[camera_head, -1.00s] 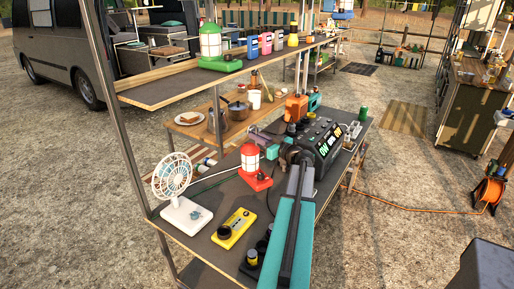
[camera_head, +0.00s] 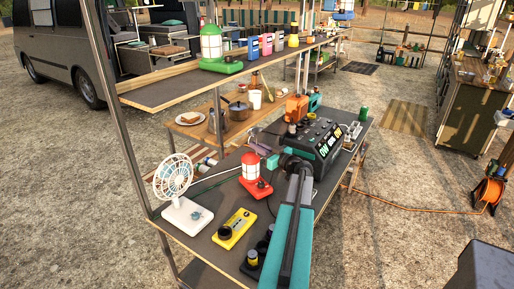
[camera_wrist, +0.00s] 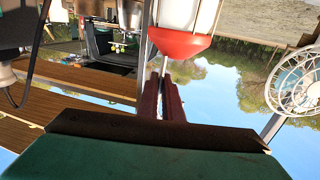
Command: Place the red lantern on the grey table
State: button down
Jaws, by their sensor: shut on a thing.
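The red lantern (camera_head: 251,168), with a white glass body and red base, is upright over the grey table (camera_head: 222,200) in the head view. I cannot tell whether its base touches the table. My gripper (camera_head: 257,156) reaches in from the right and is shut on the lantern's top. In the wrist view, which is upside down, my fingers (camera_wrist: 165,97) are closed at the lantern's red cap (camera_wrist: 180,44); most of the lantern's body is cut off by the frame edge.
A white fan (camera_head: 174,177) stands left of the lantern, and a yellow box (camera_head: 234,228) lies in front of it. A black power unit (camera_head: 318,138) is behind on the right. A shelf with a green lantern (camera_head: 211,42) hangs above. The table is bare around the lantern's left side.

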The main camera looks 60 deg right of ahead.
jog(key=shift+f, duration=0.4)
jog(key=c, duration=1.9)
grip_release()
jog(key=shift+s, duration=0.1)
jog(key=shift+b+v, duration=2.15)
jog(key=shift+v, duration=3.8)
